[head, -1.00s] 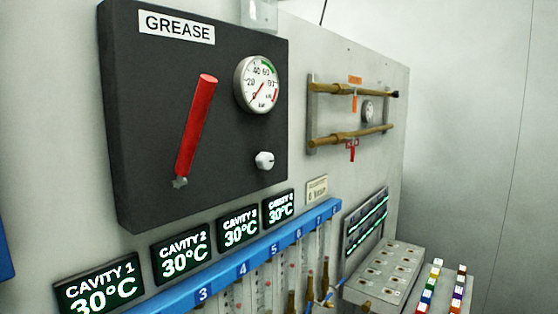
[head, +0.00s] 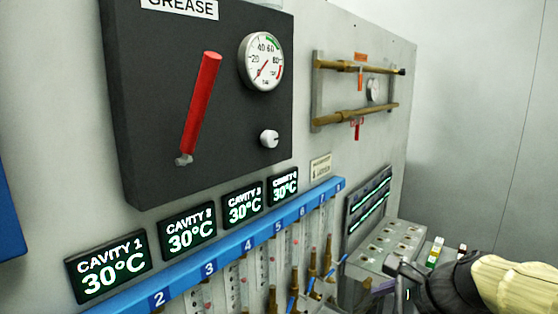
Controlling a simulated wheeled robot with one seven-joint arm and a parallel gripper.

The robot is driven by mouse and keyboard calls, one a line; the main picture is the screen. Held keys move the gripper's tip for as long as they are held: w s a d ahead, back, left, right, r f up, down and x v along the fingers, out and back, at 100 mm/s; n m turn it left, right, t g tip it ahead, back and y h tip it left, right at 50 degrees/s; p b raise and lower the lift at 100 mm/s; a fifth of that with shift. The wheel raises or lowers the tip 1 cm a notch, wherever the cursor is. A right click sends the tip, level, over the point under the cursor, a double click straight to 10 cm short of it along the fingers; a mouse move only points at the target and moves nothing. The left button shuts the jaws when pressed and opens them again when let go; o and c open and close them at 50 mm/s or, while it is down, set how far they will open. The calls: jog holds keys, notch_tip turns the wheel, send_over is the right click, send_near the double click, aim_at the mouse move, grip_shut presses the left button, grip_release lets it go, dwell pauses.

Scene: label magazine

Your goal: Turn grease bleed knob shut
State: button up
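The black grease panel (head: 150,110) is on the wall at the left of the head view. Its small white knob (head: 269,139) sits at the lower right of the panel, below the round pressure gauge (head: 261,61). The gauge needle points toward the low end of the dial. A red lever (head: 202,105) stands slightly tilted on the panel. My gripper (head: 398,277) is at the lower right, in front of the grey box, well apart from the knob. Its fingers are dark and partly cut off, so their opening is unclear.
Several cavity displays (head: 192,232) reading 30°C hang below the panel. A blue numbered rail (head: 250,238) with brass fittings runs beneath. Two brass pipes (head: 355,114) are on the wall to the right. A grey box (head: 385,250) and coloured blocks stand near my gripper.

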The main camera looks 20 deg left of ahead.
aim_at(274, 139)
jog(key=a+r+m+t+y, duration=0.1)
jog(key=a+r+m+y, duration=0.2)
jog(key=r, duration=1.1)
jog(key=w+a+r+m+t+y, duration=0.1)
jog(key=a+r+m+y, duration=0.3)
jog(key=r, duration=1)
jog(key=shift+w+m+t+y, duration=0.15)
jog(key=shift+m+t+y, duration=0.25)
jog(key=shift+m+y, duration=0.55)
jog(key=shift+r+n+y+p, duration=0.1)
jog(key=shift+n+y+p, duration=0.15)
jog(key=shift+p, duration=0.05)
jog(key=p+x, duration=0.6)
jog(key=x, duration=1.1)
jog(key=shift+w+a, duration=0.15)
